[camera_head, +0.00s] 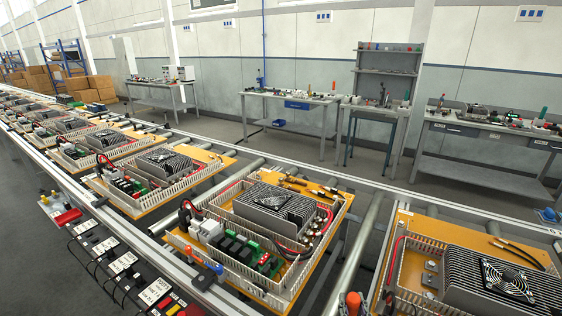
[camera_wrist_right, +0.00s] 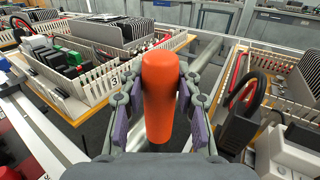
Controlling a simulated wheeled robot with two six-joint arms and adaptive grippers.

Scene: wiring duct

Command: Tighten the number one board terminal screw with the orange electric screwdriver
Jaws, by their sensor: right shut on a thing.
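The orange electric screwdriver (camera_head: 353,302) shows at the bottom edge of the head view. Its orange body stands upright in the right wrist view (camera_wrist_right: 159,95); its tip is hidden. My right gripper (camera_wrist_right: 158,88) is shut on it, with a purple-padded finger on each side. In the head view, the gripper is mostly cut off by the bottom edge. It is between two board assemblies, the nearer centre one (camera_head: 318,262) and the one at right (camera_head: 402,296). Green terminal blocks (camera_head: 268,262) sit on the centre board. I cannot pick out the number one screw. My left gripper is not in view.
The boards lie on a roller conveyor with a metal rail (camera_head: 130,235). Black finned heat sinks (camera_head: 275,205) rise from them. Tools and labelled items (camera_head: 122,262) line the near rail. Workbenches (camera_head: 290,97) stand beyond the conveyor. Bare rollers (camera_head: 365,235) show between the two nearest boards.

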